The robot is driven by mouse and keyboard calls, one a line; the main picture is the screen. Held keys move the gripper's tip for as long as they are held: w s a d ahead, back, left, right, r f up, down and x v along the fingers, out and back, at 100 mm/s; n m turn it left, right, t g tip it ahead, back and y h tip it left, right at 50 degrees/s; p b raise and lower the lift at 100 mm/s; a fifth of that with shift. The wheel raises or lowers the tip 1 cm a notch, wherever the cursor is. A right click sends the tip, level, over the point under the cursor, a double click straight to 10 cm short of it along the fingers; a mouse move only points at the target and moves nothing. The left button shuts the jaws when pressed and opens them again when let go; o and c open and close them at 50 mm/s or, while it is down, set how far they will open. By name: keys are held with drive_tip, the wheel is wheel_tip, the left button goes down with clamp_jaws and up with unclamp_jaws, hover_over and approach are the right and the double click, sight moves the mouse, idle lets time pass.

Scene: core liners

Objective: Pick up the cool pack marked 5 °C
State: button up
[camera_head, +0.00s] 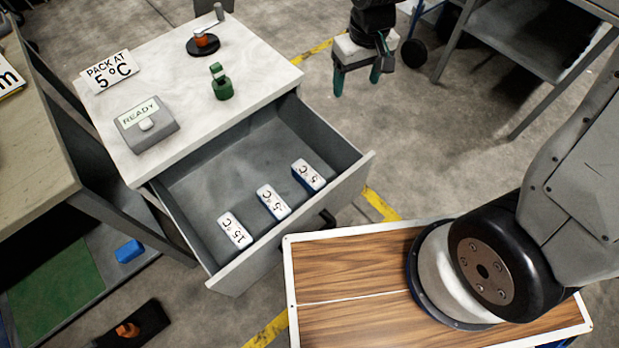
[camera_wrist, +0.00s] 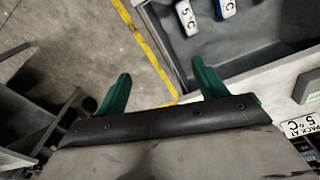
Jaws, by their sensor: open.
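Three white-topped cool packs lie in a row in the open grey drawer (camera_head: 205,180). The right one (camera_head: 308,175) reads 5 °C. The middle one (camera_head: 273,202) shows a 5 and °C, and I cannot tell whether a minus sign precedes it. The left one (camera_head: 234,231) appears to read 15 °C. In the wrist view, a pack reading 5 °C (camera_wrist: 186,17) and another (camera_wrist: 226,8) are at the top edge. My gripper (camera_head: 357,80) is open and empty, above the floor beyond the drawer's right side. Its green fingers also show in the wrist view (camera_wrist: 160,72).
The cabinet top (camera_head: 175,65) holds a sign reading PACK AT 5 °C (camera_head: 110,71), a grey READY box (camera_head: 146,124), a green object (camera_head: 221,82) and a black-based stand (camera_head: 204,46). A wood-topped surface (camera_head: 340,270) lies close to the drawer's front. A grey shelf (camera_head: 530,50) stands at upper right.

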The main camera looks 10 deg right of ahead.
drive_tip(key=w+a+f+n, duration=0.1)
drive_tip(key=a+f, duration=0.2)
drive_tip(key=f, duration=0.4)
drive_tip(key=w+a+f+n, duration=0.1)
drive_tip(key=a+f, duration=0.2)
drive_tip(key=f, duration=0.5)
drive_tip(key=n, duration=0.1)
hover_over(309, 173)
drive_tip(key=shift+g, duration=0.3)
wheel_tip(309, 173, down, 15)
drive_tip(key=shift+s+r, duration=0.1)
drive_tip(key=shift+s, duration=0.05)
wheel_tip(309, 173, down, 8)
drive_tip(key=shift+f, duration=0.1)
drive_tip(key=c, duration=1.3)
